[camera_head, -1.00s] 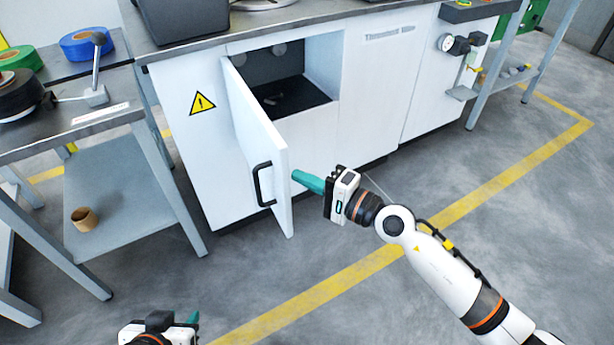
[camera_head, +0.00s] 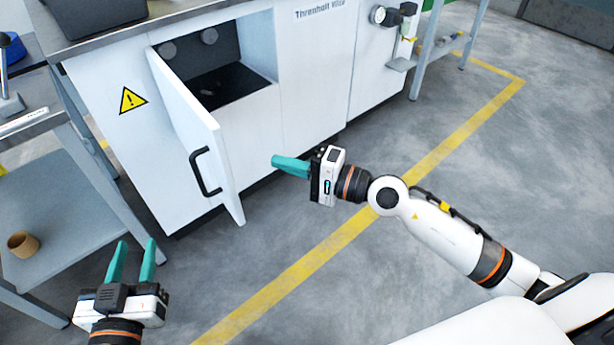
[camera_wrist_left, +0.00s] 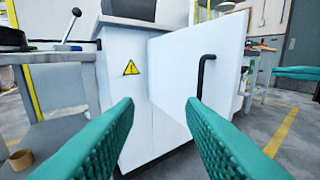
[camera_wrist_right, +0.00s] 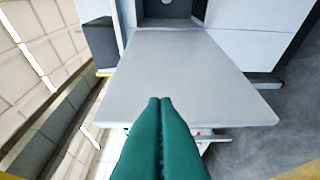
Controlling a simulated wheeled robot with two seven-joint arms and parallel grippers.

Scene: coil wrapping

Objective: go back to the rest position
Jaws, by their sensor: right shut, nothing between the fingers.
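My left gripper (camera_head: 132,262) is at the lower left of the head view, its two teal fingers apart with nothing between them. In the left wrist view its fingers (camera_wrist_left: 160,125) frame the cabinet front and door. My right gripper (camera_head: 280,165) is at the middle of the head view, to the right of the open cabinet door (camera_head: 190,130) and apart from its black handle (camera_head: 205,172). In the right wrist view its teal fingers (camera_wrist_right: 159,120) are pressed together and empty, with the door panel (camera_wrist_right: 180,75) beyond them.
The white cabinet (camera_head: 310,75) has an open compartment (camera_head: 225,80) with a dark floor. A side table (camera_head: 60,210) at the left holds a brown cardboard ring (camera_head: 23,244) on its lower shelf. Floor with a yellow line (camera_head: 320,235) is free at the right.

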